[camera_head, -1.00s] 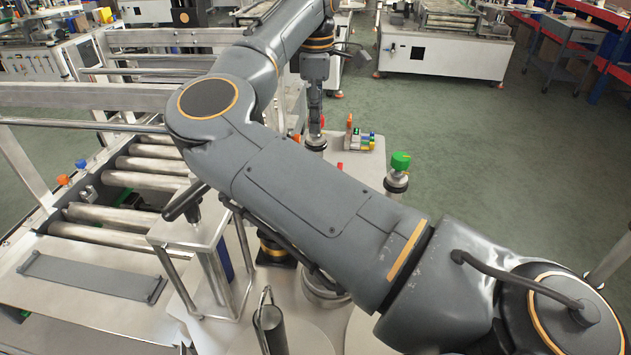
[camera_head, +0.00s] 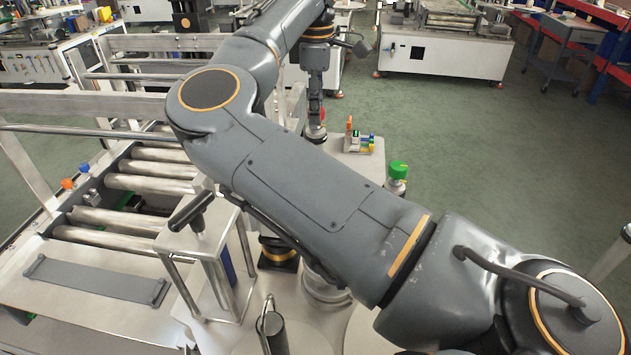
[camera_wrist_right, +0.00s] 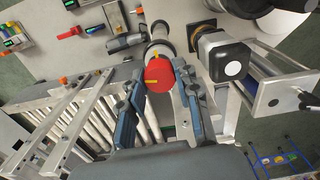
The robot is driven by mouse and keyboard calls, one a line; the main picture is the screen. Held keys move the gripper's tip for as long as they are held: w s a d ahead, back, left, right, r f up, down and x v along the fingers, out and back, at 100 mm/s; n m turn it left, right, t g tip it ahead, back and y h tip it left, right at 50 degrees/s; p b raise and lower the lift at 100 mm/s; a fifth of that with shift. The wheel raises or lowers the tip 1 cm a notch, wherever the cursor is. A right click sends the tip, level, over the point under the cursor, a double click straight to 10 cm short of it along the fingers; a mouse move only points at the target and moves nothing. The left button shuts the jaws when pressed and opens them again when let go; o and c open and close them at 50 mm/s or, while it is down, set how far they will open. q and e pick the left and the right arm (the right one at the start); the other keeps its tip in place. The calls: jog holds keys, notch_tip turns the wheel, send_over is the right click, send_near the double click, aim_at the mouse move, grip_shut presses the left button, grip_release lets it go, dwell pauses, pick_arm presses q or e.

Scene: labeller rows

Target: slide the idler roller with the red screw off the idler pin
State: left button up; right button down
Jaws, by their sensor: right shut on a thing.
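My right gripper (camera_wrist_right: 157,92) is shut on the idler roller, whose round red screw top (camera_wrist_right: 158,75) with yellow marks shows between the blue-grey fingers in the right wrist view. A pale cylindrical part (camera_wrist_right: 158,47) shows just beyond the red top. I cannot tell whether the roller is still around its pin. In the head view, my right gripper (camera_head: 316,132) points down at the far end of the bench, small and partly behind my arm. A roller with a green screw top (camera_head: 398,169) stands upright to its right. My left gripper is not in view.
A small rack with coloured parts (camera_head: 358,141) stands behind the green-topped roller. A conveyor with steel rollers (camera_head: 150,184) is on the left.

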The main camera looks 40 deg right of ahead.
notch_tip(320, 180, up, 13)
jog(key=p, duration=0.9)
dwell(1.9)
dwell(0.5)
